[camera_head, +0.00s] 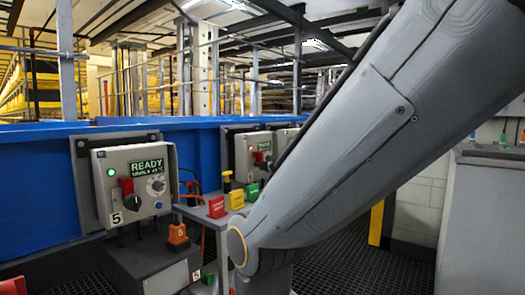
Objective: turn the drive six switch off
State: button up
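A grey drive control box (135,182) marked 5 stands at the left, with a "READY" display, a lit green lamp, a red and black switch handle and a round dial. A second similar grey box (248,152) is farther along the blue conveyor side, with its own display and a red and black switch. Its number is not readable, so I cannot tell if it is drive six. Part of another box shows behind it, by my arm. My grey arm crosses from the upper right to the lower middle. My gripper is out of view.
A grey shelf (205,212) between the boxes carries red, yellow and green tagged blocks. A yellow post (376,222) stands behind my arm. A grey cabinet (485,225) is at the right. Dark grating covers the floor.

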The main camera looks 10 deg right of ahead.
aim_at(264, 166)
jog(key=z, duration=0.05)
jog(key=k, duration=0.5)
jog(key=z, duration=0.65)
jog(key=i, duration=1.25)
jog(key=u, duration=0.45)
